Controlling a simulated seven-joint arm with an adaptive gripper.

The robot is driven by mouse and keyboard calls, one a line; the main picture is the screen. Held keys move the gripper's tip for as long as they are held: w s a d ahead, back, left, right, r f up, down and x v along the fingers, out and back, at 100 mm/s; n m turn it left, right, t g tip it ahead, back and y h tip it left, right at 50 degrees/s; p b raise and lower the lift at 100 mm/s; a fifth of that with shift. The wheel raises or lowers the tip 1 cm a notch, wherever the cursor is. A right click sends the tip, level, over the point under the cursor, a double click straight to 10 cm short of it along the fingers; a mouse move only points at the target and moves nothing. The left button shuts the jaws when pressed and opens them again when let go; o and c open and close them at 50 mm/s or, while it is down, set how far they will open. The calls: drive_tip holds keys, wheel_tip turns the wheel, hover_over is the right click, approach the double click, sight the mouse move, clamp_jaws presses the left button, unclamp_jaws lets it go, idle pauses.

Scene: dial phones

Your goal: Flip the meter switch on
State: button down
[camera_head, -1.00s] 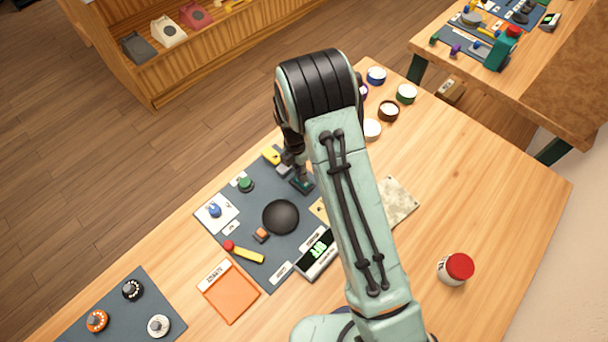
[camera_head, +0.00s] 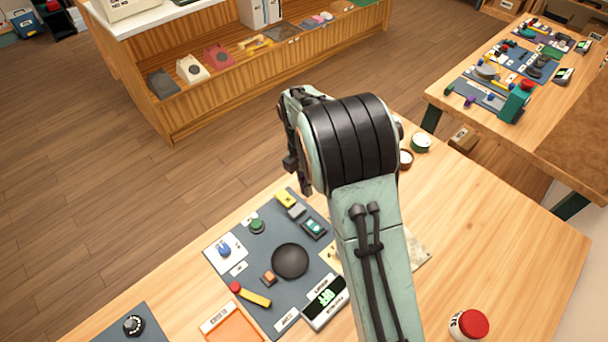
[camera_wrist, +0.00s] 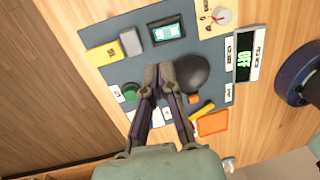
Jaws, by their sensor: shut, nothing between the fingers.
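The meter display (camera_head: 325,297) at the board's front right edge shows green letters that read OFF; it also shows in the wrist view (camera_wrist: 244,66). A teal and white rocker switch (camera_head: 314,228) in a dark frame sits at the board's back right corner; it is at the top of the wrist view (camera_wrist: 167,31). Which way the rocker is tilted is hard to tell. My gripper (camera_wrist: 160,73) is shut and empty, above the board and apart from the rocker.
The dark board (camera_head: 255,285) also holds a black dome (camera_head: 290,261), a yellow block (camera_head: 285,198), a green button (camera_head: 257,226) and a red-tipped yellow lever (camera_head: 251,294). A red-lidded jar (camera_head: 469,325) stands at right.

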sight(317, 228)
drive_tip(key=shift+w+a+r, duration=0.1)
drive_tip(key=shift+a+r, duration=0.05)
drive_tip(key=shift+r, duration=0.7)
drive_tip(key=shift+w+a+r, duration=0.1)
drive_tip(key=shift+r, duration=0.75)
drive_tip(key=shift+s+d+r, duration=0.1)
drive_tip(key=shift+s+d, duration=0.4)
drive_tip(key=f, duration=0.4)
drive_tip(key=s+d+f, duration=0.1)
drive_tip(key=f, duration=0.4)
drive_tip(key=s+d+f, duration=0.1)
drive_tip(key=f, duration=0.3)
drive_tip(key=shift+f, duration=0.4)
